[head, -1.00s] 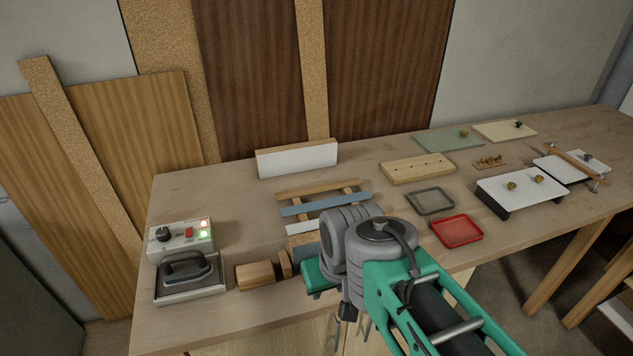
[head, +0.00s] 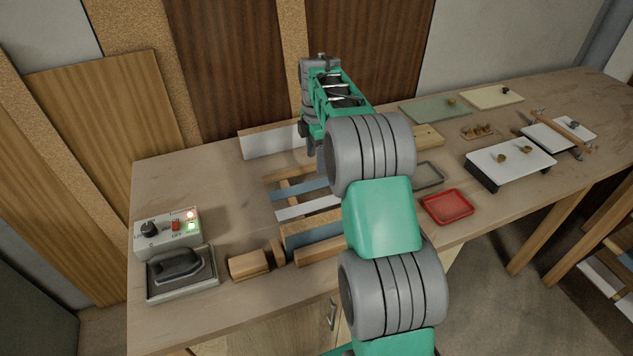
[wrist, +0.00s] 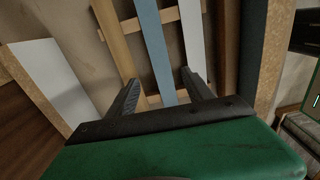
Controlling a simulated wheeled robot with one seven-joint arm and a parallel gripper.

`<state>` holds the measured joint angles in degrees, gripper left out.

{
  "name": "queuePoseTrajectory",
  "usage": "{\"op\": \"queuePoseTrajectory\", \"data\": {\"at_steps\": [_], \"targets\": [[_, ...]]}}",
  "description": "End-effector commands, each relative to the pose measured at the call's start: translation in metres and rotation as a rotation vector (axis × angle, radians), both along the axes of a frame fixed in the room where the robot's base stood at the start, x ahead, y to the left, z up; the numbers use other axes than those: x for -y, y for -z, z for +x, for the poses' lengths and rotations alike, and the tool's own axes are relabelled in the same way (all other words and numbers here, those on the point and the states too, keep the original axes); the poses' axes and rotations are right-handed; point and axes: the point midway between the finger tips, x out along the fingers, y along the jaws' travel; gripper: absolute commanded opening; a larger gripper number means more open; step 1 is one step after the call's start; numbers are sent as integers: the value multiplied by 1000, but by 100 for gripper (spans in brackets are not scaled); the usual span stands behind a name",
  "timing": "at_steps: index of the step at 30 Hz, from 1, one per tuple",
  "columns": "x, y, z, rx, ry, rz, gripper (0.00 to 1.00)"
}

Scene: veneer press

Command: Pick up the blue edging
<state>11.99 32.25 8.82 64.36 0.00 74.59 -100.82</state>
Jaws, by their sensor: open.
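The blue edging (head: 290,192) is a long thin light-blue strip, lying across wooden cross-bars between a wood-coloured strip (head: 285,175) and a white strip (head: 305,208). In the head view my arm hides its right end. In the wrist view the blue edging (wrist: 154,45) runs down between my two fingers, with the wood strip (wrist: 112,35) to its left and the white strip (wrist: 192,35) to its right. My gripper (wrist: 160,82) is open and empty, its fingers spread either side of the blue edging's line. I cannot tell how high it is above the strip.
A white-faced board (head: 268,142) stands behind the strips. A wood block with a blue-grey face (head: 312,238) stands in front. An iron (head: 180,268) on its stand and a control box (head: 168,230) are at left. A red tray (head: 447,206) and grey tray (head: 430,175) lie right.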

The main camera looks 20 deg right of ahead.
Motion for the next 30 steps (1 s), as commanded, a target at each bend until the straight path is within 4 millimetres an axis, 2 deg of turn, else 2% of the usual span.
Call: {"op": "queuePoseTrajectory", "data": {"at_steps": [8,15,22,30], "targets": [[0,35,0,-5,-19,1,60],[0,74,-1,-2,-18,0,60],[0,78,-1,1,-17,0,60],[0,78,-1,1,-17,0,39]]}}
